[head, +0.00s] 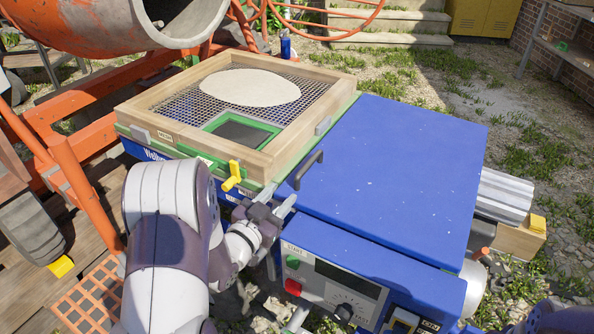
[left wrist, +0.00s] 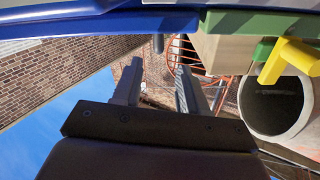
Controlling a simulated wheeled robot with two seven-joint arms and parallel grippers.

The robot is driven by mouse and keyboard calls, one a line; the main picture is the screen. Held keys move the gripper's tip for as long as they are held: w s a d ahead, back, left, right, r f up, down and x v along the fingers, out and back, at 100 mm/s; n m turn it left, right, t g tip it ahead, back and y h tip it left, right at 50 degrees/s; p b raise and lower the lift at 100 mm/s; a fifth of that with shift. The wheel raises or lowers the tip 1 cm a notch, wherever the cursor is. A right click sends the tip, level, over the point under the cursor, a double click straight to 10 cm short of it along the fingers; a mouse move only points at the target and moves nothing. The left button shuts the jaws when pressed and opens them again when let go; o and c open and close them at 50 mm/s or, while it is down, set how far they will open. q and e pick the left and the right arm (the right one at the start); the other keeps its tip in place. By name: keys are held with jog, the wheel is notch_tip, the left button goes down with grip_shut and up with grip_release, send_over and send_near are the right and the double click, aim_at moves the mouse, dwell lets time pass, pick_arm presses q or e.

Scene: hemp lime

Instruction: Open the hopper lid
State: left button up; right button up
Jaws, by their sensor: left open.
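The hopper lid (head: 400,165) is a flat blue panel on the blue machine, lying shut. A dark bar handle (head: 305,169) stands at its left edge, beside the wooden sieve frame. My left gripper (head: 279,195) is open and empty, just in front of and slightly below the handle, apart from it as far as I can tell. In the left wrist view the two fingers (left wrist: 157,70) are spread, with a short dark piece (left wrist: 158,43), probably the handle's end, between and beyond their tips. My right gripper is out of view.
A wooden sieve frame (head: 155,120) with mesh adjoins the lid on the left. A yellow lever (head: 233,175) stands close to my left gripper. A control panel (head: 335,290) with buttons and a knob is in front. An orange mixer (head: 130,25) is at upper left.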

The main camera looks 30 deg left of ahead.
aim_at(299, 175)
pick_arm(q)
jog(key=w, duration=0.3)
jog(key=w+b, duration=0.1)
jog(key=w, duration=0.3)
jog(key=w+d, duration=0.1)
jog(key=w, duration=0.3)
jog(key=shift+w+b, duration=0.1)
jog(key=shift+b, duration=0.3)
jog(key=shift+d, duration=0.1)
grip_shut()
jog(key=shift+r, duration=0.15)
